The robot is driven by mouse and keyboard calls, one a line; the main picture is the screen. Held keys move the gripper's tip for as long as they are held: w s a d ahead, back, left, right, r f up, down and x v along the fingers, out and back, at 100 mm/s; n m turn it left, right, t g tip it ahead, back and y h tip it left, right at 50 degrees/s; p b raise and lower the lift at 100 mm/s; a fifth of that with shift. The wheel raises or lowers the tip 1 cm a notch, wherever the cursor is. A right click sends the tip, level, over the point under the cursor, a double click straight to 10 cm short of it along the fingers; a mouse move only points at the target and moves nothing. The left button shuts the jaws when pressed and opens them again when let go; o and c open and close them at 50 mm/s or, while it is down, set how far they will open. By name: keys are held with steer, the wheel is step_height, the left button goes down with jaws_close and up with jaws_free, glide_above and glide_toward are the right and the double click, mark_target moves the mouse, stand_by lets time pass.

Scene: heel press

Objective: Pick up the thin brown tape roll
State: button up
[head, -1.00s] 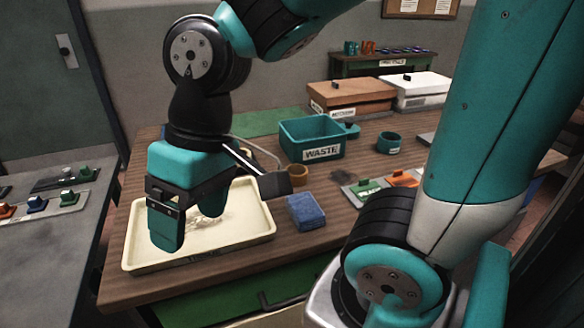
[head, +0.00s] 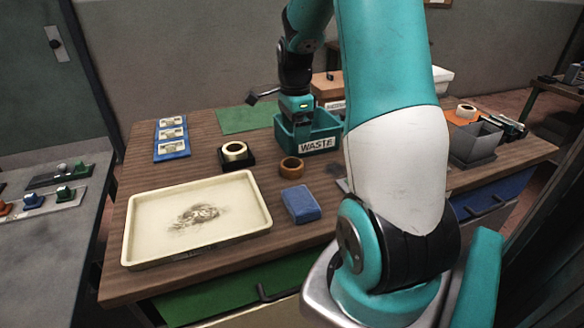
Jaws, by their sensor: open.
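The brown tape roll (head: 291,168) lies flat on the wooden table, just in front of the teal waste bin (head: 318,143) and behind the blue block. A second roll, cream-coloured (head: 235,151), sits in a black holder (head: 237,162) to its left. My gripper (head: 297,112) points down at the waste bin, behind and above the brown roll and apart from it. It is open; its fingertips are hard to make out against the teal bin, and I see nothing held in it.
A cream tray (head: 135,225) with a grey smudge or debris lies front left. A blue block (head: 301,204) lies right of the tray. A blue card holder (head: 172,140) and green mat (head: 243,119) lie at the back. My arm hides the table's middle right.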

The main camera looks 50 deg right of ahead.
glide_above(293, 165)
steer(key=s+a, duration=0.2)
step_height(293, 165, down, 6)
steer(key=shift+w+f, duration=0.1)
steer(key=shift+f, duration=0.1)
steer(key=f+p, duration=0.1)
steer(key=f, duration=0.4)
steer(key=shift+w+p, duration=0.2)
steer(key=shift+p, duration=0.15)
steer(key=shift+c, duration=0.2)
steer(key=c, duration=0.6)
